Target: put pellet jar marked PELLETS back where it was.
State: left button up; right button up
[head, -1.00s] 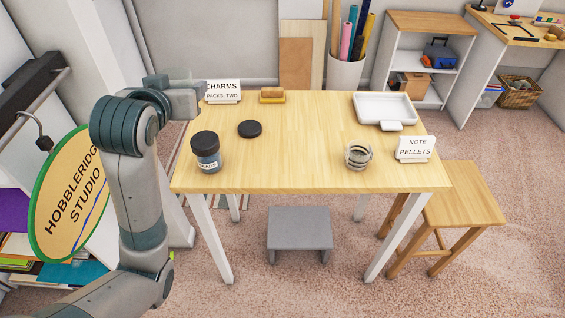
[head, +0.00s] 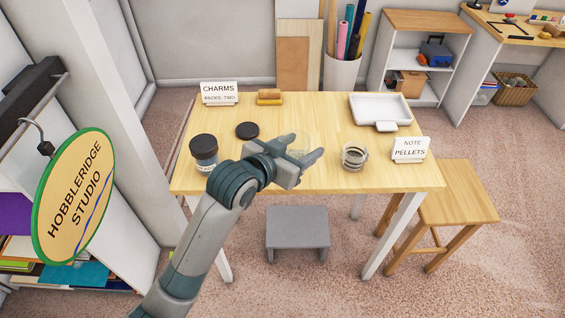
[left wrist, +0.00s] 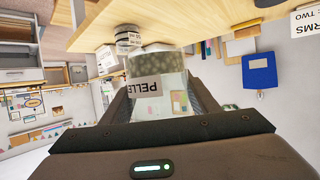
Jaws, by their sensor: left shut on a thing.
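The pellet jar (left wrist: 178,92) is clear, with grey-green pellets inside and a white label reading "PELLE…". It appears upside down in the left wrist view, between my left gripper's fingers. In the head view my left gripper (head: 305,148) is over the front middle of the table (head: 320,120), shut on the jar, which is see-through and mostly hidden there. A sign reading "NOTE PELLETS" (head: 410,150) stands at the table's right. My right gripper is not in view.
The back middle is clear.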

pick_arm(q)
jog(key=shift+s+d+f, duration=0.3)
jog(key=shift+d, duration=0.25)
jog(key=shift+w, duration=0.1)
jog(key=w+a+f+p, duration=0.1)
jog(key=w+f, duration=0.1)
jog(key=w, duration=0.1)
jog(key=w+a+f, duration=0.1)
jog(key=w+f, duration=0.1)
jog(key=w, duration=0.2)
jog(key=w+a+f+p, duration=0.1)
jog(key=w+f, duration=0.2)
jog(key=w, duration=0.1)
jog(key=shift+a+p, duration=0.25)
jog(key=shift+p, duration=0.1)
notch_tip(320, 180, down, 3)
jog(key=shift+f+p, duration=0.2)
jog(key=shift+p, duration=0.5)
jog(key=shift+f, duration=0.25)
